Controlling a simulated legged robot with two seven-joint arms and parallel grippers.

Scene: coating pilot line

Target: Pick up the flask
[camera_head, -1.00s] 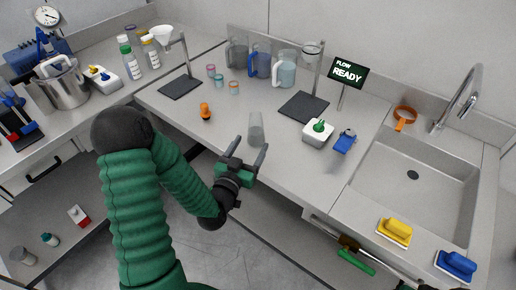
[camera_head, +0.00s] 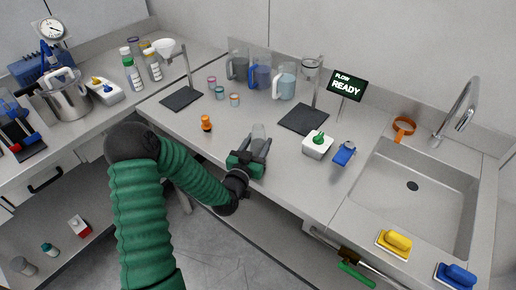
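A clear, colourless glass vessel, which I take to be the flask (camera_head: 258,137), stands on the grey bench near its front edge. My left gripper (camera_head: 254,144) reaches it from the front, at the end of my green-sleeved arm. Its fingers are apart, one on each side of the vessel's lower part. I cannot tell whether they touch the glass. The green gripper body hides the vessel's base. I do not see my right gripper.
An orange-topped small item (camera_head: 206,123) stands left of the vessel. A white box with a green knob (camera_head: 317,146) and a blue clip-like item (camera_head: 344,154) lie to the right. Jugs (camera_head: 284,83) and a stand plate (camera_head: 302,119) are behind. The sink (camera_head: 411,205) is far right.

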